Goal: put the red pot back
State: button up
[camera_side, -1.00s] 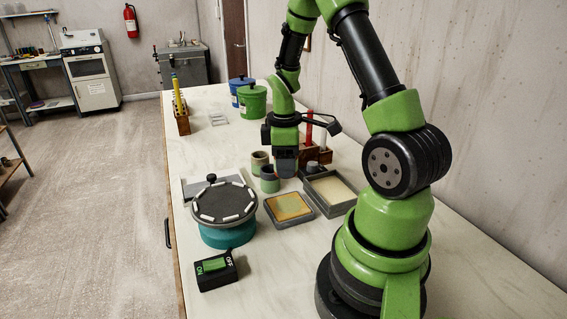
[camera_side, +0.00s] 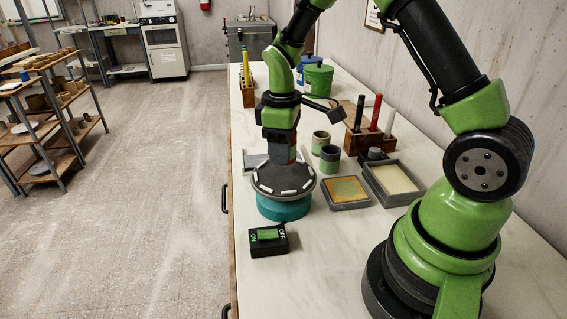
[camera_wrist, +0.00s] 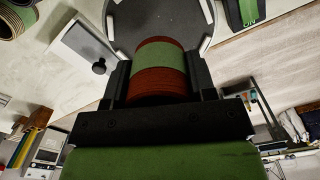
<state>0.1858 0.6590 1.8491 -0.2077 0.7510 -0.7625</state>
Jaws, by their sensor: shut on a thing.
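My gripper (camera_side: 279,160) is over the pottery wheel. In the wrist view its jaws (camera_wrist: 157,68) are shut on the sides of the red pot (camera_wrist: 157,84), which has a pale green band round its middle. The wheel is a dark disc with white pieces round its rim (camera_side: 285,185) on a teal base (camera_side: 283,208). In the wrist view part of the grey disc (camera_wrist: 150,18) shows beyond the pot. I cannot tell whether the pot touches the disc. In the side view the pot is mostly hidden by my gripper.
Two green-and-grey cups (camera_side: 330,159) (camera_side: 320,142) stand right of the wheel. A shallow tray with a yellowish pad (camera_side: 346,207) and a larger grey tray (camera_side: 372,187) lie nearby. A wooden rack (camera_side: 355,142) stands behind. A black switch box (camera_side: 268,247) sits in front.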

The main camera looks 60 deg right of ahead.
aim_at(283, 175)
jog(key=shift+f, duration=2)
jog(key=shift+f, duration=0.2)
jog(key=o, duration=0.8)
jog(key=shift+r, duration=0.15)
notch_tip(283, 175, up, 12)
jog(key=s+a+r+m+t+y, duration=0.1)
jog(key=s+a+r+m+t, duration=0.2)
jog(key=s, duration=0.5)
jog(key=s+a+r+m+t+y, duration=0.1)
jog(key=s+a+r+m+t, duration=0.3)
jog(key=s+r, duration=0.3)
jog(key=shift+s+a+r+m, duration=0.4)
jog(key=shift+s+a+m, duration=0.4)
jog(key=shift+a, duration=0.05)
